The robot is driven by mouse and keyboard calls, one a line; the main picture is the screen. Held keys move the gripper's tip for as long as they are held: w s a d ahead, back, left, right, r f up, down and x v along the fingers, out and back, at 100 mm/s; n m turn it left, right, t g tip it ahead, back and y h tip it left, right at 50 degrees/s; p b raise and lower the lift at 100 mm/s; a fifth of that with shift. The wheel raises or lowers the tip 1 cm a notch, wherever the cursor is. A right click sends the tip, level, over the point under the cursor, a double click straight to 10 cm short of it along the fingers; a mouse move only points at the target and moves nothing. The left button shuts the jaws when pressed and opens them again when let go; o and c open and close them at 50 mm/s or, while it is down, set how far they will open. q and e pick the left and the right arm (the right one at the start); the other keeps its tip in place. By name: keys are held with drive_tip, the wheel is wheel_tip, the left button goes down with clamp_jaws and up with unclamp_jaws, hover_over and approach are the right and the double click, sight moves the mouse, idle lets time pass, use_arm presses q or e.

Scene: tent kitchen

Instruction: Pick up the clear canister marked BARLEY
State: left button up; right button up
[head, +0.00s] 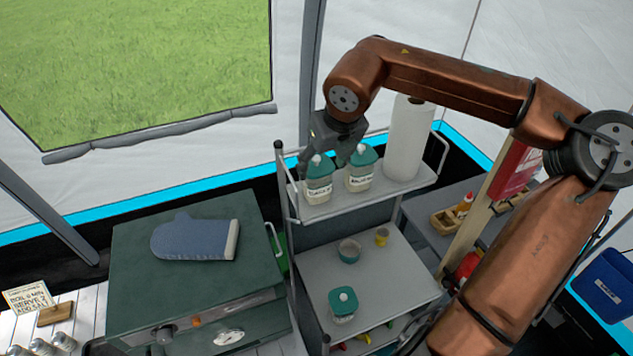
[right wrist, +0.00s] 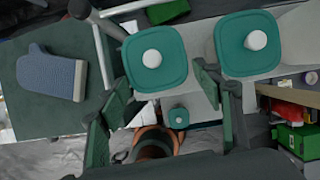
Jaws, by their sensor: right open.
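Two clear canisters with teal lids and white knobs stand side by side on the cart's top shelf. The right canister (head: 361,170) has a small label that looks like BARLEY, though it is hard to read. The left canister (head: 318,182) has a label I cannot read surely. In the right wrist view, the left lid (right wrist: 153,62) shows between and beyond my open fingers, and the right lid (right wrist: 247,45) lies right of them. My left gripper is out of view.
A paper towel roll (head: 405,140) stands right of the canisters. A third teal-lidded canister (head: 343,304), a bowl (head: 349,251) and a yellow cup (head: 382,237) are on the lower shelf. A blue oven mitt (head: 195,240) lies on the green stove (head: 140,285) at left.

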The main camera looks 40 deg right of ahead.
drive_tip(key=shift+w+f, duration=0.25)
drive_tip(key=shift+f, duration=0.3)
drive_tip(key=shift+w+f, duration=0.25)
drive_tip(key=x, duration=0.5)
drive_tip(key=shift+f, duration=0.15)
drive_tip(key=shift+w+f, duration=0.1)
drive_tip(key=shift+f, duration=0.15)
drive_tip(key=shift+c, duration=0.8)
drive_tip(key=c, duration=0.9)
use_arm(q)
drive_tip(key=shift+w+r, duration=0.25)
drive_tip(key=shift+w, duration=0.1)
use_arm(e)
drive_tip(key=shift+c, duration=0.9)
